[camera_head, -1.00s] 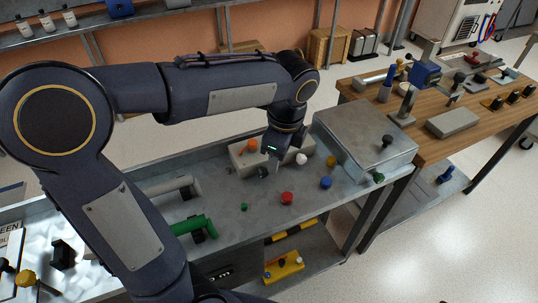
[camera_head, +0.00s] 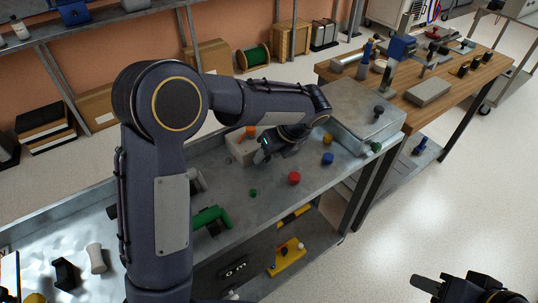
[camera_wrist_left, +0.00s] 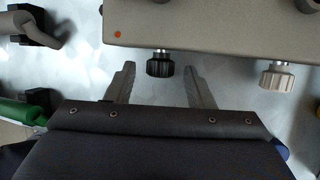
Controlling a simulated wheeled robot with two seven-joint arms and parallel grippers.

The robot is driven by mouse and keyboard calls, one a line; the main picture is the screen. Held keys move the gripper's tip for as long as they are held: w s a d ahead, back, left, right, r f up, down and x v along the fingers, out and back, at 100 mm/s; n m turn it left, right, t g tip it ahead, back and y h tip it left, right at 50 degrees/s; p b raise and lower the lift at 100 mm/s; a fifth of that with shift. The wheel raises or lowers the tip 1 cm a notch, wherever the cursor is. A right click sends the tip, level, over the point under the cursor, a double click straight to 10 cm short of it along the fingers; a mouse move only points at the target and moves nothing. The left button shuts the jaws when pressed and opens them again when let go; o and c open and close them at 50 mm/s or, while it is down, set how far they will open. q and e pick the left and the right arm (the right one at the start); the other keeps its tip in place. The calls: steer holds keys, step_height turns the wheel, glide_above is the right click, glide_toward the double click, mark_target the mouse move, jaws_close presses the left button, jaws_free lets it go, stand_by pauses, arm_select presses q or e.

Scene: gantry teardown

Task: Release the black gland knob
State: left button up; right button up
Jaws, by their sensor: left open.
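The black gland knob (camera_wrist_left: 160,63) sticks out from the front face of a beige box (camera_wrist_left: 215,25) in the left wrist view. My left gripper (camera_wrist_left: 161,82) is open, with one finger on each side of the knob and a gap to both. In the head view my left gripper (camera_head: 264,153) is at the beige box (camera_head: 236,148), and my arm hides the black knob there. A pale ribbed knob (camera_wrist_left: 277,76) is on the same face, right of the fingers. My right gripper (camera_head: 424,290) is at the lower right over the floor, partly cut off; its opening is unclear.
Red (camera_head: 294,178), blue (camera_head: 327,159) and small green (camera_head: 253,193) knobs stand on the metal bench. A green pipe piece (camera_head: 210,215) lies left of them. A raised metal box (camera_head: 362,108) bounds the bench's right end. An orange knob (camera_head: 250,131) is atop the beige box.

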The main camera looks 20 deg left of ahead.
arm_select(q)
steer(key=shift+a+f, duration=0.1)
steer(key=shift+f, duration=0.1)
steer(key=c, duration=1)
